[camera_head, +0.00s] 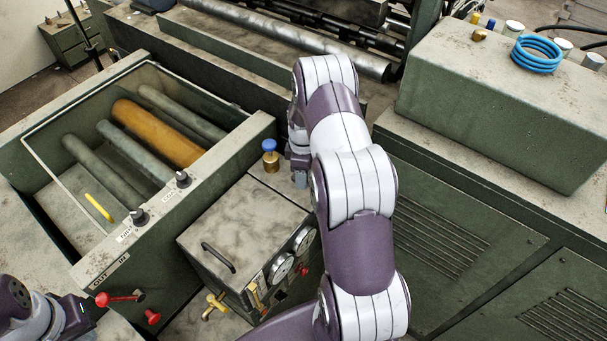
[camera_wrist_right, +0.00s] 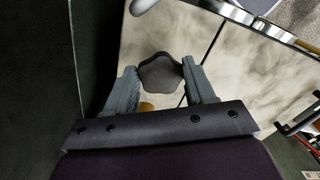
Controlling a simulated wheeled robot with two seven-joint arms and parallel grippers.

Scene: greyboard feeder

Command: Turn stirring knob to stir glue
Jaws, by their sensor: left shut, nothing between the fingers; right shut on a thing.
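In the right wrist view a dark lobed knob (camera_wrist_right: 160,73) sits between the two grey fingers of my right gripper (camera_wrist_right: 161,85), which is shut on it. The knob's underside is hidden. In the head view my right gripper (camera_head: 300,180) points down at the back edge of the grey metal box (camera_head: 235,222), just right of a blue-topped brass fitting (camera_head: 270,155). The knob it holds cannot be made out there. My left gripper (camera_head: 77,317) is shut and empty at the lower left, its tips hard to see.
A glue trough (camera_head: 262,125) with several rollers lies at the left, with two small dark knobs (camera_head: 139,216) (camera_head: 183,179) on its rim. Red-handled valves (camera_head: 120,298) are near my left gripper.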

